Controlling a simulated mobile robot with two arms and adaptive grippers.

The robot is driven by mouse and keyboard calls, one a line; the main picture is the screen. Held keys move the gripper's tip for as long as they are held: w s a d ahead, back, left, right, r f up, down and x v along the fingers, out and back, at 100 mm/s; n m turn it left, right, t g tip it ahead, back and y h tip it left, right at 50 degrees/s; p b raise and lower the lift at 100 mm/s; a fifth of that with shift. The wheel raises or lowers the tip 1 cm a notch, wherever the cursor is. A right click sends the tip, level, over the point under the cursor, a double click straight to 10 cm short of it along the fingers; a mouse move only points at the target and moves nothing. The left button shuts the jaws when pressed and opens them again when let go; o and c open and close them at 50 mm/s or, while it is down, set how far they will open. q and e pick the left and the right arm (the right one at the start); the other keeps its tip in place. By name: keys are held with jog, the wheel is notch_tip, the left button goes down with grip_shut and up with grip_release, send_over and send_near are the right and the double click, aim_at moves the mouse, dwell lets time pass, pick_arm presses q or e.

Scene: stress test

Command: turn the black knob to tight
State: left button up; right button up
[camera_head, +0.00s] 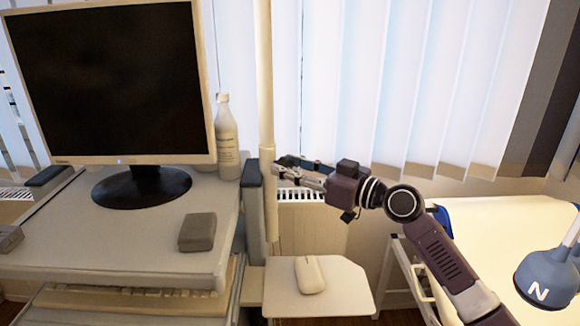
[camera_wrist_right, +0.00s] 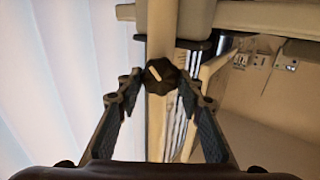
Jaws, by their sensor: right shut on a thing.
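The black knob (camera_wrist_right: 160,74) sits on a pale upright pole (camera_wrist_right: 158,120), with a short white mark on its face that points up and slightly left in the right wrist view. My right gripper (camera_wrist_right: 158,86) has its two fingers on either side of the knob and is shut on it. In the head view my right gripper (camera_head: 284,170) reaches left to the pale pole (camera_head: 266,110), and the knob is too small or hidden to make out there. My left gripper is not in view.
A cart left of the pole holds a monitor (camera_head: 110,80), a white bottle (camera_head: 225,140) and a grey box (camera_head: 197,232). A white mouse (camera_head: 310,274) lies on a small shelf (camera_head: 345,290) below my gripper. Blinds (camera_head: 400,80) hang behind; a bed (camera_head: 480,225) stands right.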

jog(key=shift+c, duration=0.8)
